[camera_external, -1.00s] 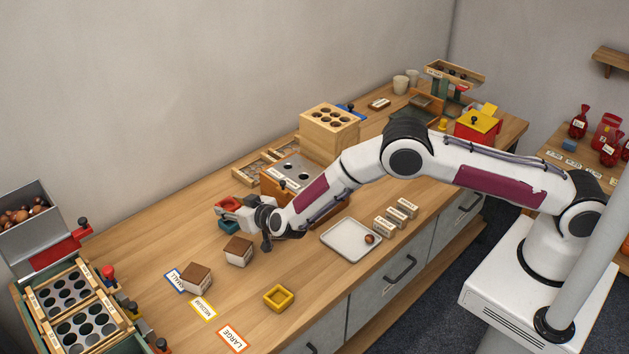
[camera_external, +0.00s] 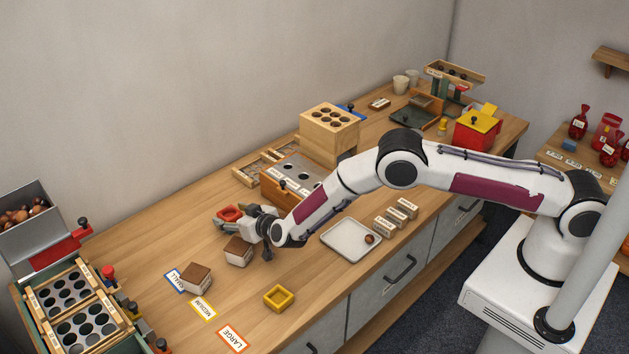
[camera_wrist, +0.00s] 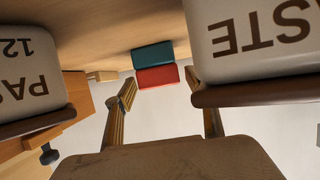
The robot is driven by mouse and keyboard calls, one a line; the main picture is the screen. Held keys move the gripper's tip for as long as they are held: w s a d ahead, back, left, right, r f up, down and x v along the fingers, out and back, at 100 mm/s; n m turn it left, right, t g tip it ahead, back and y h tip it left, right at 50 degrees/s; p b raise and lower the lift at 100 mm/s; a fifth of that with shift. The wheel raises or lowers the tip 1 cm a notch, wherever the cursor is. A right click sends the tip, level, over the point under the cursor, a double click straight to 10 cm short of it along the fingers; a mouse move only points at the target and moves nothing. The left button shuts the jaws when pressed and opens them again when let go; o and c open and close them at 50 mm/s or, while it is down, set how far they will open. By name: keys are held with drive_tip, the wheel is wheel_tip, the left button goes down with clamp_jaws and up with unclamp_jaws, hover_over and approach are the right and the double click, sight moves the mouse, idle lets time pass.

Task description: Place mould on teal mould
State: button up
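The red mould (camera_external: 231,212) sits at the left of the bench beside the paste blocks. In the wrist view the red mould (camera_wrist: 157,77) and the teal mould (camera_wrist: 153,55) are seen stacked and touching; that picture looks inverted, so red appears to be on top. In the external view the teal mould is mostly hidden by my gripper (camera_external: 246,226). In the wrist view my gripper's fingers (camera_wrist: 165,108) are apart with nothing between them, and the moulds lie beyond the tips. A yellow mould (camera_external: 278,297) lies near the front edge.
Two brown-topped paste blocks (camera_external: 238,250) (camera_external: 195,278) stand close to my gripper; they loom large in the wrist view (camera_wrist: 250,40). A wooden box with a holed plate (camera_external: 297,172) is behind. A white tray (camera_external: 350,238) lies right. Bench around the yellow mould is clear.

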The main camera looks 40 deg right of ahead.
drive_tip(key=shift+r, duration=0.15)
drive_tip(key=v, duration=1.2)
idle(0.7)
drive_tip(key=shift+r, duration=0.1)
idle(0.8)
